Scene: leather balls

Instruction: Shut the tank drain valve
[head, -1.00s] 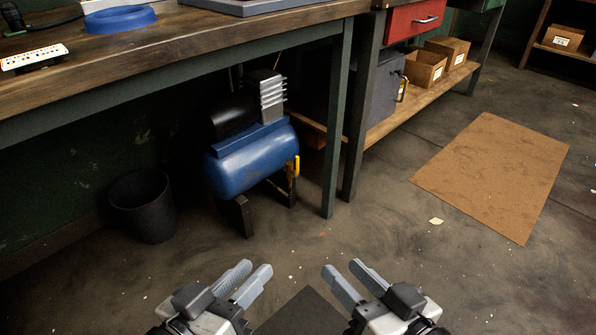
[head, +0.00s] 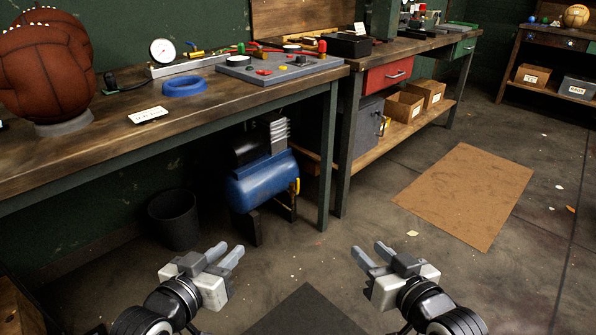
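A blue air tank (head: 262,182) with a dark motor and a finned silver head stands on dark feet on the floor under the workbench. A small yellow valve handle (head: 297,186) shows at the tank's right end; its exact setting is too small to tell. My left gripper (head: 226,254) is in front of the bench, below and left of the tank in the picture, with its two fingers apart and nothing between them. My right gripper (head: 370,254) is to the right of the tank, also with its fingers apart and empty. Neither touches anything.
The workbench (head: 130,160) overhangs the tank, and its green leg (head: 325,165) stands just right of the valve. A black bin (head: 174,218) is left of the tank. A brown mat (head: 465,195) lies on open floor at right. A deflated-looking leather ball (head: 45,70) sits on the bench.

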